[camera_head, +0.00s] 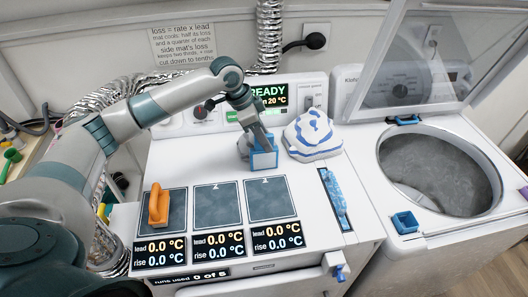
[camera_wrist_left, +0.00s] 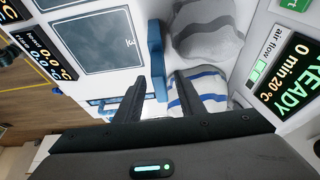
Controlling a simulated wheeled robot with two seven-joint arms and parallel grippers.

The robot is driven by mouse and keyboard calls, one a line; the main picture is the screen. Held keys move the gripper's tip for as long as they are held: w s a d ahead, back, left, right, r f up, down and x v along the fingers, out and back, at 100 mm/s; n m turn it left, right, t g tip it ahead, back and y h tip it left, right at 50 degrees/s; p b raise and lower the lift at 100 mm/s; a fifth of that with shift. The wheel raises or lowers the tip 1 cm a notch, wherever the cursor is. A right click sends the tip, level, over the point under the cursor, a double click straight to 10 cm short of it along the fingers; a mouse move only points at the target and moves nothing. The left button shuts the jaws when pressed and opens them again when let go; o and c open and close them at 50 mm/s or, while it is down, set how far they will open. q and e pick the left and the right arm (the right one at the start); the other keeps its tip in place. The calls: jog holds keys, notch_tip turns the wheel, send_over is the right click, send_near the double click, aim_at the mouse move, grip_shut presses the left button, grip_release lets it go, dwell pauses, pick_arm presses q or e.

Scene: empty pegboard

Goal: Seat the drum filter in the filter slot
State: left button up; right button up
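A small blue-framed piece with a pale face, which looks like the drum filter (camera_head: 264,160), stands on the white machine top below the display panel. In the left wrist view its blue edge (camera_wrist_left: 157,62) lies between my fingertips. My left gripper (camera_head: 262,140) reaches down over it; its fingers (camera_wrist_left: 160,85) are apart, with gaps beside the blue edge, and firm contact does not show. A narrow dark-edged opening that looks like the filter slot (camera_head: 323,178) lies on the machine top at the right, with a mottled blue strip (camera_head: 337,196) along it. My right gripper is not in view.
A grey bundle (camera_head: 243,146) and a blue-striped white cloth bundle (camera_head: 312,137) flank the gripper. Three dark pads (camera_head: 218,205) lie in front, one with an orange piece (camera_head: 158,206).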

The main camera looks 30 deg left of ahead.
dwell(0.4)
pick_arm(q)
grip_shut()
jog(key=shift+r, duration=0.15)
jog(key=shift+r+b, duration=0.5)
jog(key=shift+b, duration=0.05)
notch_tip(320, 180, up, 2)
jog(key=shift+w+r+b, duration=0.1)
jog(key=shift+r+b, duration=0.15)
jog(key=shift+b, duration=0.45)
jog(key=w+d+r+b, duration=0.4)
jog(key=w+d+r, duration=0.2)
jog(key=d, duration=0.4)
jog(key=shift+r, duration=0.6)
